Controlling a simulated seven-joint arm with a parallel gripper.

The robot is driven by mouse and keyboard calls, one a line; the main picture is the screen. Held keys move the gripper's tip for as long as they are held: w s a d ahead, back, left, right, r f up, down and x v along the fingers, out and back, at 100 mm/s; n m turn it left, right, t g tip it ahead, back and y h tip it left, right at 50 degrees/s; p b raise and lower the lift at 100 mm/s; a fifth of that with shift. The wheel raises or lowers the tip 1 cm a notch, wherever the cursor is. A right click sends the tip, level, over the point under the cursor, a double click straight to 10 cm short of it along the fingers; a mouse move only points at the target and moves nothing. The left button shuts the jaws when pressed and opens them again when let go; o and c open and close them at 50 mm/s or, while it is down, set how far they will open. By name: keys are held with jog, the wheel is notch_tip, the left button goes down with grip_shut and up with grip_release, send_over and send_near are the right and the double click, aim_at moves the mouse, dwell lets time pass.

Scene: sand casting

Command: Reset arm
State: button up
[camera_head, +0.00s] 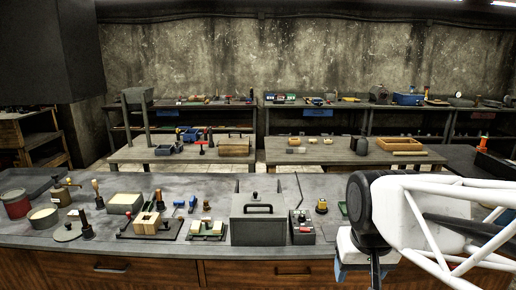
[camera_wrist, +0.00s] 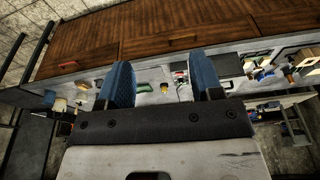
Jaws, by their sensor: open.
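My arm, with white struts and a dark joint, fills the right side of the head view. My gripper (camera_wrist: 163,84) shows in the wrist view with two blue fingers spread wide apart and nothing between them. In the head view it is mostly hidden behind the arm's dark joint, over the right part of the front workbench (camera_head: 150,185). A small yellow item (camera_head: 321,206) stands on the bench left of the arm.
A grey lidded box (camera_head: 258,218) stands mid-bench, with a dark control box (camera_head: 302,227) beside it. Wooden-handled tools, moulds and a red pot (camera_head: 16,203) crowd the left side. Bench drawers (camera_head: 110,268) face the front. Two tables and shelves stand behind.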

jog(key=s+f, duration=0.2)
jog(key=s, duration=0.4)
jog(key=shift+w, duration=0.1)
jog(key=shift+c, duration=0.4)
dwell(2.5)
